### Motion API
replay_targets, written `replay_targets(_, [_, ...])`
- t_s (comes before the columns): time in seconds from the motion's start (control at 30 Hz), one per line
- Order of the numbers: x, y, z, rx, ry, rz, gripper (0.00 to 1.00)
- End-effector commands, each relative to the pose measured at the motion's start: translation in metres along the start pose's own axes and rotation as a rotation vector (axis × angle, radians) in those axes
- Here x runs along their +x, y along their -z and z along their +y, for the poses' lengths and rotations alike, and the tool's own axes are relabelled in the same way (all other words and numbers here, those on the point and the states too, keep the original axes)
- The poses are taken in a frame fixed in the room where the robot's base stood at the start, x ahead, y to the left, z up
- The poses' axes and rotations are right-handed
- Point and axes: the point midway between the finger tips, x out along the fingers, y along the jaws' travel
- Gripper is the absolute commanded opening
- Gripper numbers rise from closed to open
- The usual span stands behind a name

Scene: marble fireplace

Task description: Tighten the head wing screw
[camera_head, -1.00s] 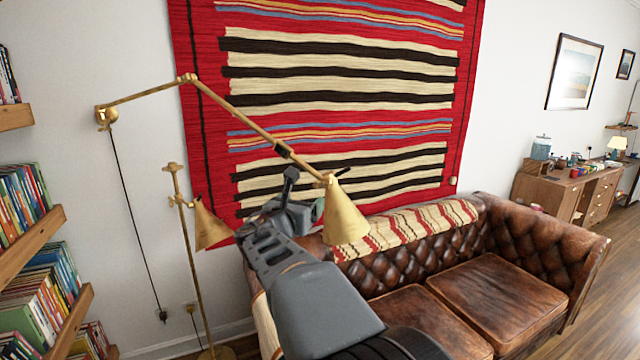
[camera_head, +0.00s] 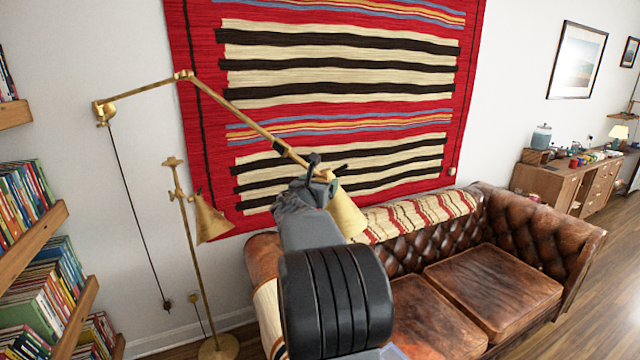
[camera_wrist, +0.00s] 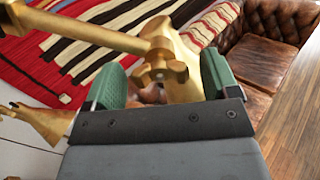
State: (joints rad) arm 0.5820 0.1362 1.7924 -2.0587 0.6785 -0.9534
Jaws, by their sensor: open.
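A brass wall lamp with a jointed arm (camera_head: 235,110) reaches out to a cone-shaped head (camera_head: 346,212). In the wrist view, the brass head wing screw (camera_wrist: 160,72) shows at the joint where the lamp arm (camera_wrist: 85,32) meets the head (camera_wrist: 186,84). My gripper (camera_wrist: 160,84) is open, with one green-padded finger on each side of the wing screw. I cannot tell whether either finger touches it. In the head view, my gripper (camera_head: 318,172) is at the lamp head's joint, and my arm hides most of it and the screw.
A brass floor lamp (camera_head: 190,250) stands left of my arm, its shade (camera_head: 210,218) near it. A brown leather sofa (camera_head: 490,285) is below and to the right. A striped red rug (camera_head: 350,25) hangs behind on the wall. Bookshelves (camera_head: 35,240) are at the left.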

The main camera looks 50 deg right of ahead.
Motion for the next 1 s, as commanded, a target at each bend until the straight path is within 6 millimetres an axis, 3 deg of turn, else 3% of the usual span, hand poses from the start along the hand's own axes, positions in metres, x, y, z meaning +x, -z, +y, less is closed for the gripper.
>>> replay_targets(0.2, [-0.0003,0.0001,0.0,0.0,0.0,0.0,0.79])
replay_targets(0.7, [-0.0005,0.0001,-0.0001,0.0,0.0,0.0,0.32])
replay_targets(1.0, [-0.0004,0.0039,-0.0004,0.053,0.001,-0.001,0.32])
